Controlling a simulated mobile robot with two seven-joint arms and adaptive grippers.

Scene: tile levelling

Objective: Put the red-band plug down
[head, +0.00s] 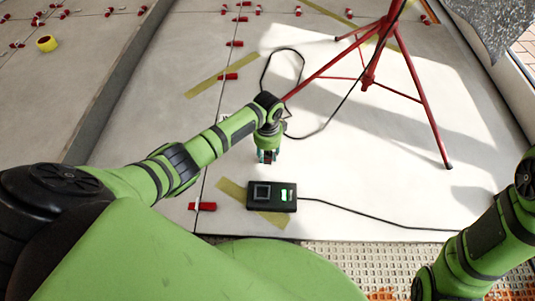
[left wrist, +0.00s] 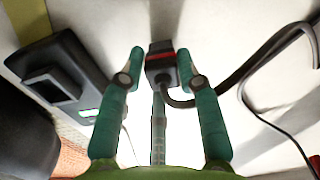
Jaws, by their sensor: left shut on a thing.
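The red-band plug (left wrist: 160,66) is a small dark block with a red band and a black cable; it sits between the green fingers in the left wrist view. My left gripper (head: 267,155) is shut on it and points down, just behind the black box (head: 258,206). The gripper also shows in the left wrist view (left wrist: 163,60). The box has a square socket (head: 262,192) and a lit green panel (head: 287,195). I cannot tell whether the plug touches the floor. My right arm is at the right edge; its gripper is out of view.
A red tripod (head: 369,75) stands on the pale tiles behind right, with a black cable (head: 297,60) looping near my left wrist. Another cable (head: 370,215) runs right from the box. Red clips (head: 203,207) and yellow tape (head: 225,74) line the joints.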

